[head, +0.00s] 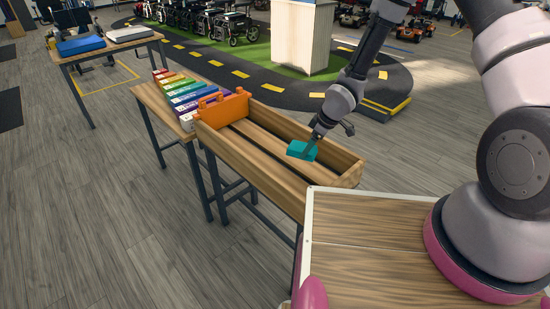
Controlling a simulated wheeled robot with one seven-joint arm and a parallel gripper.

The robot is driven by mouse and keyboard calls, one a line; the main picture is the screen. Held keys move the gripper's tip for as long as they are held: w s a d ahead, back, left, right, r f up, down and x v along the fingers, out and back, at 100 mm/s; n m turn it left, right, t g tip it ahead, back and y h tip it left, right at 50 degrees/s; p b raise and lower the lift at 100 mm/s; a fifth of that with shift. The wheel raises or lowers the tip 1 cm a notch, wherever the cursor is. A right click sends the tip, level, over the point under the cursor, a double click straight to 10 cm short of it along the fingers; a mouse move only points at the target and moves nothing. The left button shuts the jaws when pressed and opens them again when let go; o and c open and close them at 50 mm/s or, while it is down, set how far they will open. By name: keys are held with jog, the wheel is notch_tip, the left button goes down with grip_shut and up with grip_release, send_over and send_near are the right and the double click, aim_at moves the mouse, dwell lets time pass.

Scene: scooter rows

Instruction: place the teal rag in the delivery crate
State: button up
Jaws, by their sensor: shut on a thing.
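The teal rag (302,151) is a small folded block in the head view, right of the middle. My gripper (309,146) is shut on it and holds it from above. The delivery crate (250,177) is a long open wooden box on a dark-legged stand. The rag shows over the crate's right part, within its walls in the picture. I cannot tell whether the rag touches the crate floor. The orange case (222,108) stands in the crate's left end.
A table with several coloured binders (186,93) adjoins the crate's far left. Another table (132,36) holds blue and grey folded items. A wood-topped surface (370,235) lies in front on the right. Open floor (120,220) is at the left.

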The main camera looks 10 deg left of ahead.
notch_tip(320, 180, down, 10)
jog(key=shift+a+f, duration=0.1)
dwell(0.4)
jog(key=shift+s+f, duration=0.1)
jog(key=o, duration=1.2)
jog(key=v, duration=1.2)
jog(key=shift+r, duration=0.2)
